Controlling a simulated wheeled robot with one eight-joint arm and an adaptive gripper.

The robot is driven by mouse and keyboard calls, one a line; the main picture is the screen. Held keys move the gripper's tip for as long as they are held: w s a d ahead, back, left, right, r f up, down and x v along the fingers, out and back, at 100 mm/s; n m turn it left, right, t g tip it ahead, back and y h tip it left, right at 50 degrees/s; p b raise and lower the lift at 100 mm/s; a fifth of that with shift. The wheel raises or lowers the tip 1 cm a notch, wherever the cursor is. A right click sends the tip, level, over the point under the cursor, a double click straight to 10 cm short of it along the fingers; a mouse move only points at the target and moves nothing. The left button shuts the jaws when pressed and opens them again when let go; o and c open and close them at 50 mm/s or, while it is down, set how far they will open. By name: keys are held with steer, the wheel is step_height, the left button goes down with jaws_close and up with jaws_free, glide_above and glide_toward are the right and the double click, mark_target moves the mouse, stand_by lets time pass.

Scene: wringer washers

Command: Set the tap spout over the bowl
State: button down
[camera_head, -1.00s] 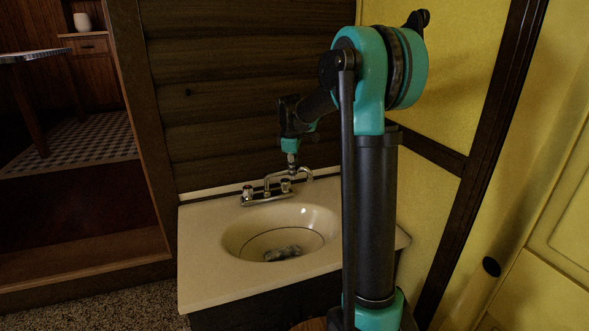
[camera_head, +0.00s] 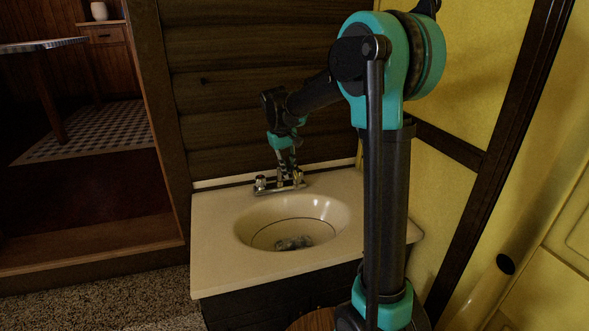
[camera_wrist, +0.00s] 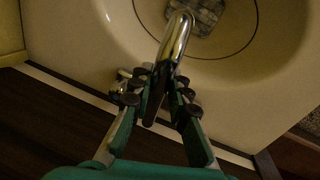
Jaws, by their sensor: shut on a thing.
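The chrome tap (camera_head: 268,186) stands on the back ledge of the cream sink, behind the round bowl (camera_head: 335,208). In the wrist view the chrome spout (camera_wrist: 178,38) runs out from between my fingers, with its tip over the bowl (camera_wrist: 115,10). My gripper (camera_wrist: 163,86) is shut on the spout near its rear part. In the head view my gripper (camera_head: 288,168) is low over the tap and hides most of the spout. One tap handle (camera_wrist: 124,73) shows beside my left finger.
A crumpled grey cloth-like item (camera_head: 293,242) lies in the bowl and shows in the wrist view (camera_wrist: 200,14). A dark log wall (camera_head: 240,90) rises close behind the sink. A yellow wall (camera_head: 455,70) is at the right. An open doorway is at the left.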

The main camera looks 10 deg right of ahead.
steer(key=shift+s+a+m, duration=0.1)
steer(key=shift+a+m, duration=0.3)
steer(key=shift+a, duration=0.05)
steer(key=c, duration=1.4)
jaws_free()
steer(key=shift+c, duration=0.2)
steer(key=shift+r, duration=0.1)
step_height(320, 180, up, 12)
steer(key=a, duration=0.2)
steer(key=shift+s+f, duration=0.2)
steer(key=shift+s, duration=0.1)
